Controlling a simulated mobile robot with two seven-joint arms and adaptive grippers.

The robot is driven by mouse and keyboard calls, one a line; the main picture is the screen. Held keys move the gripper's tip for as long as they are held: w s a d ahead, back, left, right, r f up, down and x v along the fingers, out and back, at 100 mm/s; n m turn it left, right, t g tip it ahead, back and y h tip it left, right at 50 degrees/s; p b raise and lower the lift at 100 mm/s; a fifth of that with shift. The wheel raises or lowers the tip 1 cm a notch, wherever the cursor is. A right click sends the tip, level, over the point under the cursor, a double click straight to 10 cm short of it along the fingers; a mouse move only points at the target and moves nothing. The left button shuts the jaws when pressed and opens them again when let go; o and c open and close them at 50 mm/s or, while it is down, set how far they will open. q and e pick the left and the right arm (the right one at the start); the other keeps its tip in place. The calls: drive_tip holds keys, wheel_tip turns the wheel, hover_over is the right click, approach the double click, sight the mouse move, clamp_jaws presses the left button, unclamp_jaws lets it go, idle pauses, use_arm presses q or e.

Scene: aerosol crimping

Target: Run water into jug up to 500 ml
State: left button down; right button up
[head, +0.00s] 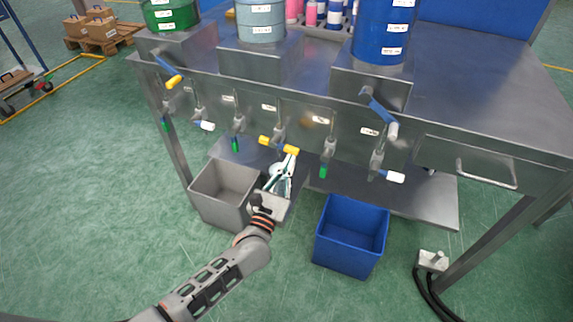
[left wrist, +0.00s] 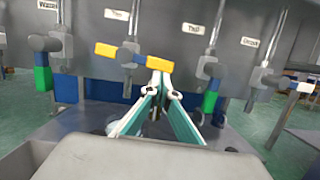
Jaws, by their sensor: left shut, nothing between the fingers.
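A tap with a yellow handle (head: 278,145) sits on the bench's front panel; its handle lies crosswise, slightly tilted. It also shows in the left wrist view (left wrist: 134,57). My left gripper (head: 291,156), with teal and white fingers, is shut and empty, its tips just at or below the right end of that handle. I cannot tell whether they touch it. In the left wrist view the closed tips (left wrist: 157,88) are under the handle. A pale, clear rounded shape behind the fingers may be the jug; it is mostly hidden, and no water level or stream can be made out. My right gripper is not in view.
Other taps with green (head: 323,172), white (head: 395,177) and blue (head: 380,110) handles flank it. A grey bin (head: 203,205) and a blue bin (head: 347,257) stand on the floor below. Drums (head: 262,20) stand on the bench. A drawer (head: 470,166) is at right.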

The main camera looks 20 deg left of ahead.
use_arm(q)
drive_tip(key=shift+d+r+n, duration=0.1)
drive_tip(key=shift+r+n, duration=0.2)
drive_tip(key=shift+n, duration=0.2)
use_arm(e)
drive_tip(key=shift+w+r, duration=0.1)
use_arm(q)
drive_tip(key=shift+y, duration=0.3)
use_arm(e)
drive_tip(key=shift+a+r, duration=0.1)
use_arm(q)
drive_tip(key=shift+r, duration=0.15)
